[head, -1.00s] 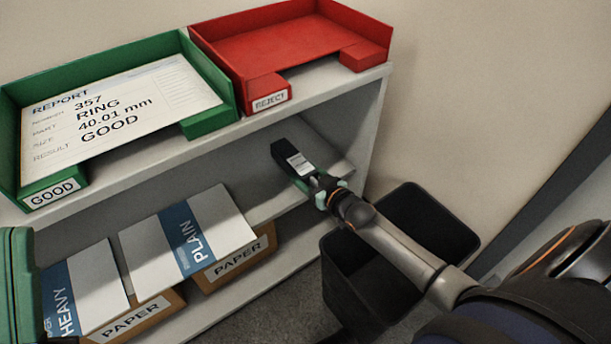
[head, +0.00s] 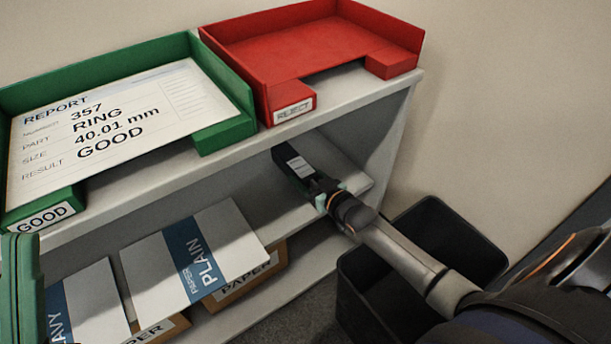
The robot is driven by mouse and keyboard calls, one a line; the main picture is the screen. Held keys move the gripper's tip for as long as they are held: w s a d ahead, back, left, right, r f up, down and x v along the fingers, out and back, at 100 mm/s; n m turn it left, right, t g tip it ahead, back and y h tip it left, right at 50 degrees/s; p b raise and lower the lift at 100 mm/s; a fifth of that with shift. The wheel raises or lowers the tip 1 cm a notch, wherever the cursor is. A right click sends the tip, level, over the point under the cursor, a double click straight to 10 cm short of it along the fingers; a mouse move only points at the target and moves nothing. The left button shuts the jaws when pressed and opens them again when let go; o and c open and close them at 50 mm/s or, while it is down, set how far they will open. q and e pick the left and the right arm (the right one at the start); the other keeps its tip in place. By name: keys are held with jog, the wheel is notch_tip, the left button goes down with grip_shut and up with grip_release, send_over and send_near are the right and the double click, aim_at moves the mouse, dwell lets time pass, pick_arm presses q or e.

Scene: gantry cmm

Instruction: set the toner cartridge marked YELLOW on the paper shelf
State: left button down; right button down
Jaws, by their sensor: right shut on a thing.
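A black toner cartridge (head: 294,166) with a white label is in the grip of my right gripper (head: 324,193). The label's print is too small to read, so I cannot tell its colour marking. The cartridge is inside the paper shelf unit, over the right part of the middle board (head: 265,215). I cannot tell whether it touches the board. The right gripper reaches in from the front right, its pale green fingertips at the cartridge's near end. My left gripper is not in view.
Above are a green GOOD tray (head: 224,135) with a report sheet and a red REJECT tray (head: 320,50). PLAIN paper (head: 150,268) and HEAVY paper (head: 85,300) lie at lower left. A black bin (head: 450,235) stands at right. A green object (head: 20,290) is at the left edge.

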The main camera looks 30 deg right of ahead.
jog(key=shift+f, duration=0.45)
jog(key=shift+c, duration=1.8)
grip_release()
jog(key=o, duration=0.4)
jog(key=shift+c, duration=0.2)
jog(key=shift+f, duration=0.2)
jog(key=shift+r, duration=0.1)
